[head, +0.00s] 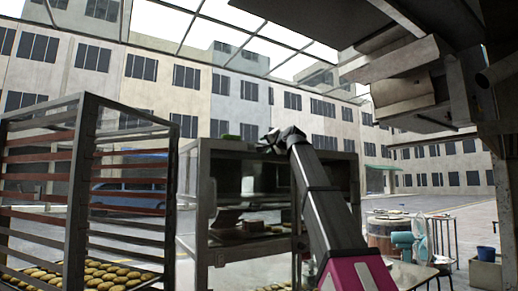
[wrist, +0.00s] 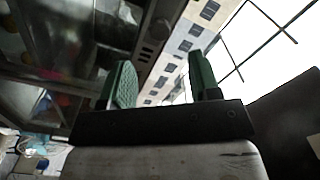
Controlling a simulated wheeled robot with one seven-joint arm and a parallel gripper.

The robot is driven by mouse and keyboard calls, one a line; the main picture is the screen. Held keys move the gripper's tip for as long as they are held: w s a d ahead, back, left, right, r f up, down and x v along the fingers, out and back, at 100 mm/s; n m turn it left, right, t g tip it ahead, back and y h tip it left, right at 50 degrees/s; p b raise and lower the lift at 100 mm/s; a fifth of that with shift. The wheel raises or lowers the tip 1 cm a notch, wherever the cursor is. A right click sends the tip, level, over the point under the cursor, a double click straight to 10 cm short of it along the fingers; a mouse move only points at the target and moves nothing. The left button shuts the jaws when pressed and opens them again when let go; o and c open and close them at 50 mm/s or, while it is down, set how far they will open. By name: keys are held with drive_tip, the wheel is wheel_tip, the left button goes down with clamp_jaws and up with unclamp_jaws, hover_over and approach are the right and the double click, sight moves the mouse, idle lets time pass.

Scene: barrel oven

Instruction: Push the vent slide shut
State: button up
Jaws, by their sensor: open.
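My gripper (wrist: 162,78) is open in the wrist view, with its two green-padded fingers apart and nothing visible between them. In the head view my gripper (head: 270,140) is small and dark, by the top of a metal-framed glass cabinet (head: 203,200). Its fingers are hard to make out there. A dark metal frame (wrist: 150,45) with small round fittings runs behind the left finger in the wrist view; it looks close, but I cannot tell whether they touch. I cannot pick out the vent slide for certain in either view.
A tall rack (head: 76,190) with trays of bread stands at the left. Large dark metalwork (head: 400,90) hangs at upper right. Open paving lies behind.

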drive_tip(key=x, duration=0.8)
